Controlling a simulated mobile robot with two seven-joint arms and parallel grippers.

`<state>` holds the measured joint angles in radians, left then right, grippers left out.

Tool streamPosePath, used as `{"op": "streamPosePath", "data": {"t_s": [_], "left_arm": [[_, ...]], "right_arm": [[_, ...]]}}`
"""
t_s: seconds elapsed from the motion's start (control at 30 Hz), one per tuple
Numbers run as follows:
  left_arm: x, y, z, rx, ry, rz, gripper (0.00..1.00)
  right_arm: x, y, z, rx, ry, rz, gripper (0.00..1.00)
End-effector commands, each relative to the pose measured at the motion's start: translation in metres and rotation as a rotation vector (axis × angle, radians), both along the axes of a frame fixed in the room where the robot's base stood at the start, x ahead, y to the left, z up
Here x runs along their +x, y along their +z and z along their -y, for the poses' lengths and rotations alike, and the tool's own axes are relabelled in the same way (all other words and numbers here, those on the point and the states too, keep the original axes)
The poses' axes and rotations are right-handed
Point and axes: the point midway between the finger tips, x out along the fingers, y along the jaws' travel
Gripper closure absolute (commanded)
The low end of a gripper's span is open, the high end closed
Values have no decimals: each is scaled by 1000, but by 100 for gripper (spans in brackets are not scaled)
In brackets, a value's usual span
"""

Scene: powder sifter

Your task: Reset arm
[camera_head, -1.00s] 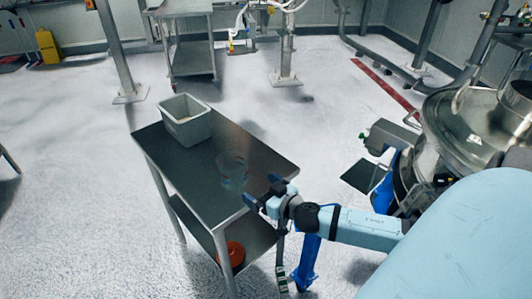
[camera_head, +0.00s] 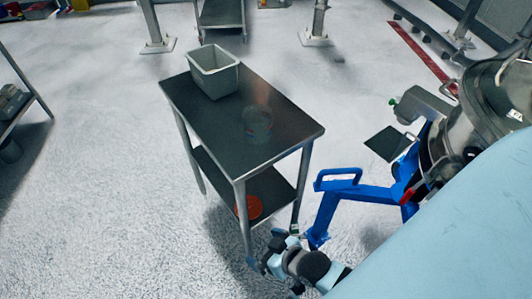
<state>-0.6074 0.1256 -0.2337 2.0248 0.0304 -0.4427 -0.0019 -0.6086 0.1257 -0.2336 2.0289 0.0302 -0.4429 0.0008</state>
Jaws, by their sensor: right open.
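My right arm comes in from the lower right. Its gripper (camera_head: 264,248) is open with nothing visible between its fingers. It is in front of the steel table (camera_head: 190,100), low and near its front legs, apart from the tabletop. My left gripper is not in the picture.
A grey bin (camera_head: 214,72) stands on the far left part of the tabletop. A faint round shape, a see-through vessel or a reflection, shows near the tabletop's middle. An orange round item (camera_head: 250,207) lies on the lower shelf. A blue frame (camera_head: 345,190) and steel machine (camera_head: 480,105) stand right.

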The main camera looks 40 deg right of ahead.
Motion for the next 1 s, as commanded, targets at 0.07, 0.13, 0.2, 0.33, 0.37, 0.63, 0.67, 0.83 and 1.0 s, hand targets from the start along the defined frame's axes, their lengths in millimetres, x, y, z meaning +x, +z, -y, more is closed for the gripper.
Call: {"op": "streamPosePath", "data": {"t_s": [0.07,0.13,0.2,0.33,0.37,0.63,0.67,0.83,1.0], "left_arm": [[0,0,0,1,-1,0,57],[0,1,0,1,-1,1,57],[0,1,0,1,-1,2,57],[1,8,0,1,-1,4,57],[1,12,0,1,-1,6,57],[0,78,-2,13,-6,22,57],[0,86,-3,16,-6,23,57],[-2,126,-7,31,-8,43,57],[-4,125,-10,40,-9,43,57]], "right_arm": [[0,0,-1,-2,3,0,0],[0,0,0,-2,3,1,0],[0,0,0,-2,3,1,0],[0,6,0,-3,2,1,0],[0,9,0,-4,3,2,0],[-2,73,4,-20,7,13,0],[-3,82,4,-23,8,16,0],[-3,123,6,-32,10,35,0],[-3,126,8,-38,11,45,0]]}}
